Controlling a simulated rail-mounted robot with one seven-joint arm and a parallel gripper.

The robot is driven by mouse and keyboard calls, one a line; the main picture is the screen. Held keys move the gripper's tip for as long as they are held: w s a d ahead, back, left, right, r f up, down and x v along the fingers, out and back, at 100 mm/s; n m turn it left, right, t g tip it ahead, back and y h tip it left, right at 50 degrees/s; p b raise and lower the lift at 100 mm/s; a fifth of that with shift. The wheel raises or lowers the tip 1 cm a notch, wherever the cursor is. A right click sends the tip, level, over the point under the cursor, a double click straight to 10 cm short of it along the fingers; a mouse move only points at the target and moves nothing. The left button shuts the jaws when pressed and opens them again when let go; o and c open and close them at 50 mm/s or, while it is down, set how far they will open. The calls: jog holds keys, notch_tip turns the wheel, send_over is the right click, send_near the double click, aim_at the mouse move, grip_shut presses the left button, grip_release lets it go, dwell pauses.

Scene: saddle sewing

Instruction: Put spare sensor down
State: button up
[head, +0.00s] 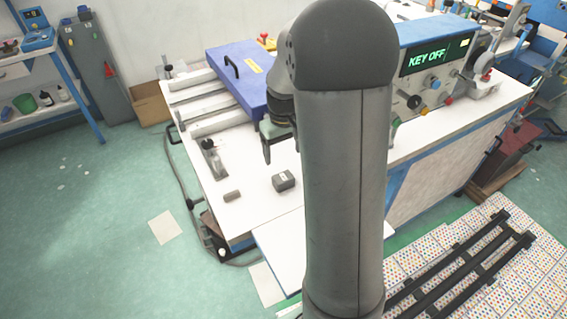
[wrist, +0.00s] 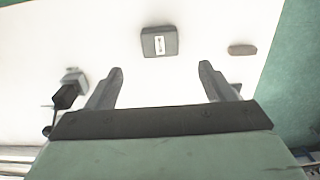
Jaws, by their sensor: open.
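A small dark grey box with a white label, which looks like the spare sensor (head: 284,181), rests on the white table top (head: 258,207). In the wrist view the same box (wrist: 159,41) lies beyond my fingertips, between their lines and apart from both. My gripper (wrist: 161,68) is open with nothing between its fingers. In the head view my gripper (head: 272,146) is above the table, just behind and left of the box; my arm hides part of it.
A small brown-grey block (head: 232,196) lies left of the box. A clamp-like fixture (head: 214,158) stands farther back on the left. A blue cover (head: 240,75) and a control panel reading "KEY OFF" (head: 436,54) stand behind. The table's front left is mostly clear.

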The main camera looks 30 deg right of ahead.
jog(key=s+a+r, duration=0.2)
jog(key=s+a, duration=0.5)
jog(key=s, duration=0.3)
jog(key=s+a+r, duration=0.3)
jog(key=s+a, duration=0.3)
jog(key=s, duration=0.5)
jog(key=shift+s+a+r+t, duration=0.2)
jog(key=shift+s+a+t, duration=0.1)
jog(key=shift+a+t, duration=0.1)
